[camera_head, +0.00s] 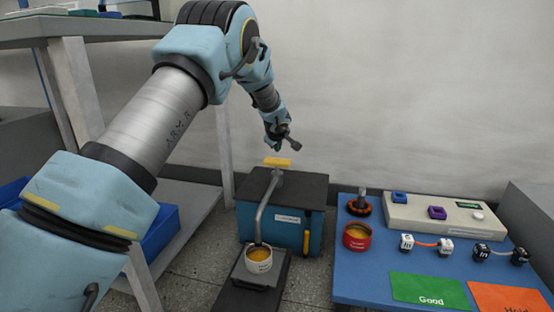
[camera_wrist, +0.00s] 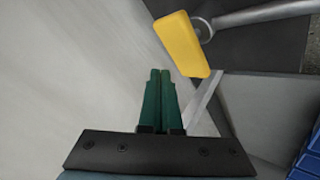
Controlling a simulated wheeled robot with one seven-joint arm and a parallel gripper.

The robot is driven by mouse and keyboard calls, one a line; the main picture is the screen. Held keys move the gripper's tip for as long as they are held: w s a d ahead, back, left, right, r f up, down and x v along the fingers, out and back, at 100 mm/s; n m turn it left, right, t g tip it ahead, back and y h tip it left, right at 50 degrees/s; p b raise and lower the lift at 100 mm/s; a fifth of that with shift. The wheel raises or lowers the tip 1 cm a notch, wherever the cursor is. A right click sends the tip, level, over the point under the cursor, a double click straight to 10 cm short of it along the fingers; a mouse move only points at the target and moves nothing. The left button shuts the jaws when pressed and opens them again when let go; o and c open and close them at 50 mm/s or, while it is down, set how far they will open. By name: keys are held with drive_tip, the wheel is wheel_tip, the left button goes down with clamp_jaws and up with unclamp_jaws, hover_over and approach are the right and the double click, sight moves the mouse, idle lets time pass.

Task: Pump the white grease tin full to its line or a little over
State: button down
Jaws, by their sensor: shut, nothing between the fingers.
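The white grease tin (camera_head: 259,266) stands on a dark stand under the pump's spout. Yellow-orange grease shows inside it; its fill line is too small to make out. The grease pump (camera_head: 290,238) is a blue box with a dark top. A bent grey spout pipe (camera_head: 263,210) runs from it down to the tin. A yellow pump handle (camera_head: 277,162) sits above the box, and it also shows in the wrist view (camera_wrist: 187,42). My gripper (camera_head: 283,143) is above the handle and apart from it. In the wrist view its green fingers (camera_wrist: 160,75) are shut and empty.
A blue bench (camera_head: 365,280) at the right holds a red tin (camera_head: 357,238) of grease, a beige tester box (camera_head: 430,215), small metal parts, a green "Good" mat (camera_head: 430,291) and an orange mat (camera_head: 508,298). A grey wall lies behind. A shelf table stands left.

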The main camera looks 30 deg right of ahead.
sight(278, 162)
drive_tip(key=shift+r+p, duration=0.75)
drive_tip(key=shift+r, duration=0.8)
